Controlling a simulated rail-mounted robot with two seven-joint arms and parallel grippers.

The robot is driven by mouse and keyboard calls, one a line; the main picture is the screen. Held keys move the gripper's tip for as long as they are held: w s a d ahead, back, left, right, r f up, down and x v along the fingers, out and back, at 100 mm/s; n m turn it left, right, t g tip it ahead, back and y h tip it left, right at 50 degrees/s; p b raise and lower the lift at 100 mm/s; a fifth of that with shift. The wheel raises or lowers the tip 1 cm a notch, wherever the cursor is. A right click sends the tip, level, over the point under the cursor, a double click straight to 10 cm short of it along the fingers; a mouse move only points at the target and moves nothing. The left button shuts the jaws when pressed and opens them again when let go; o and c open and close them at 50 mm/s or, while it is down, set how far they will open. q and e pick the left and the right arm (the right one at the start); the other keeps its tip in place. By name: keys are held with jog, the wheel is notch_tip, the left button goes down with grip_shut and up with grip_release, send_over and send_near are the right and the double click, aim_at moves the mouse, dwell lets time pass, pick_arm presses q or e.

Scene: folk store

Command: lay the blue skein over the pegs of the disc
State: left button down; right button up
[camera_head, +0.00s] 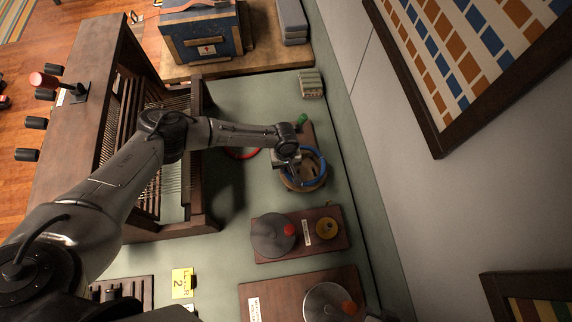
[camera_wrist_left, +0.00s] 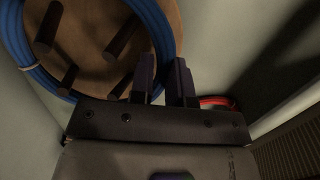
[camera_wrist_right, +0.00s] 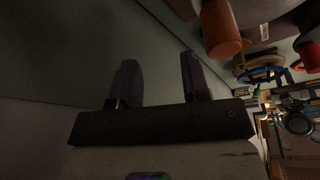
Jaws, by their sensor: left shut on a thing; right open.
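The blue skein (camera_head: 322,166) shows as a loop along the rim of the round wooden disc (camera_head: 304,183). In the left wrist view the skein (camera_wrist_left: 158,22) curves around outside the dark pegs (camera_wrist_left: 122,37) of the disc (camera_wrist_left: 84,38). My left gripper (camera_head: 284,162) is at the disc's edge, its fingers (camera_wrist_left: 165,82) close together where the skein runs down to them; it is shut on the skein. The exact contact is hidden. My right gripper (camera_wrist_right: 155,82) is open and empty. The skein also shows small in the right wrist view (camera_wrist_right: 262,72).
A red skein (camera_head: 240,154) lies left of the disc. A board with a grey disc (camera_head: 272,235) and another board (camera_head: 300,289) stand nearer. A slatted wooden frame (camera_head: 208,212) is at left, and the wall is close on the right. A green-topped item (camera_head: 302,120) stands behind the disc.

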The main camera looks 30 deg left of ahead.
pick_arm(q)
jog(key=c, duration=1)
grip_release()
jog(key=shift+r, duration=0.1)
jog(key=shift+r, duration=0.4)
jog(key=r, duration=0.8)
jog(key=w+a+r+p, duration=0.1)
jog(key=r, duration=0.3)
jog(key=shift+w+a+r, duration=0.1)
jog(key=shift+r, duration=0.25)
